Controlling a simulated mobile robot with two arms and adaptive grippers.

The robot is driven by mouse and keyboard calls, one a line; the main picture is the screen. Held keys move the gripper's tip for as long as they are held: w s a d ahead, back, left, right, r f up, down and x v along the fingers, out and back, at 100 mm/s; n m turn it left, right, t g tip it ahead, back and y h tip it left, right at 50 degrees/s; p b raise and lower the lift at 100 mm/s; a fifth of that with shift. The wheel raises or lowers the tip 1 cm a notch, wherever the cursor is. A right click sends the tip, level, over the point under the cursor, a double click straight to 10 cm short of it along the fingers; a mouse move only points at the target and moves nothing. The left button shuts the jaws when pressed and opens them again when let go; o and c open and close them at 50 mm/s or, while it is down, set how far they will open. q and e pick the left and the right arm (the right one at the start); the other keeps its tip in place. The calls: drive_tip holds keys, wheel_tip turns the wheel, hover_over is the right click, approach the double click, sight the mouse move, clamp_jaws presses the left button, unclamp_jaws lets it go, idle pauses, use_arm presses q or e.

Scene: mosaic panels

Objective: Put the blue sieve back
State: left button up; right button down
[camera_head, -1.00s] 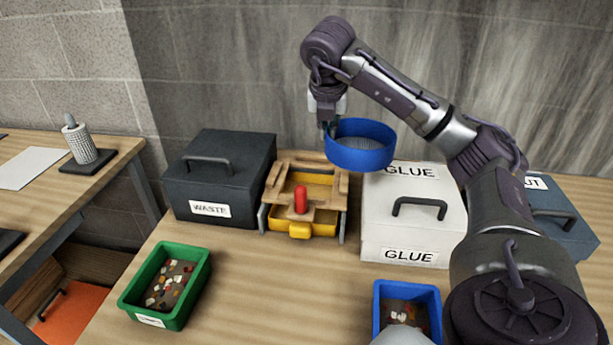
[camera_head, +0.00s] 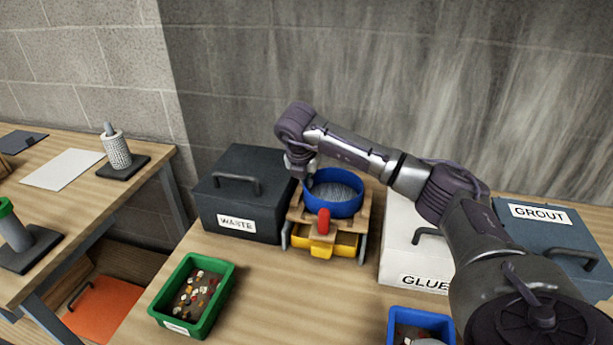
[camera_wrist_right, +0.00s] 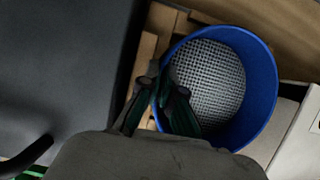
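The blue sieve (camera_head: 345,207), a round blue ring with a grey mesh, is at the top of the wooden stand (camera_head: 298,214). The stand has a red knob (camera_head: 323,221) at its front and a yellow drawer (camera_head: 345,244) below. In the right wrist view the sieve (camera_wrist_right: 262,88) lies over the wooden frame (camera_wrist_right: 150,45). My right gripper (camera_head: 309,184) is at the sieve's left rim. In the wrist view its fingers (camera_wrist_right: 165,92) are closed together on the rim. Whether the sieve is fully seated is hard to tell. My left gripper is not in view.
A dark WASTE box (camera_head: 208,205) stands close left of the stand, and a white GLUE box (camera_head: 395,258) close right. A GROUT box (camera_head: 560,245) is farther right. A green bin (camera_head: 158,305) and a blue bin (camera_head: 450,322) hold chips in front. Bare tabletop lies between them.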

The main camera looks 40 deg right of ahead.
drive_tip(key=shift+f, duration=0.2)
drive_tip(key=c, duration=1.3)
unclamp_jaws()
drive_tip(key=shift+f, duration=0.1)
drive_tip(key=b+v, duration=0.1)
drive_tip(key=v, duration=0.1)
drive_tip(key=b+v, duration=0.2)
drive_tip(key=v, duration=0.1)
drive_tip(key=shift+a, duration=0.25)
drive_tip(key=v, duration=0.8)
drive_tip(key=shift+s+r, duration=0.1)
drive_tip(key=shift+r, duration=0.2)
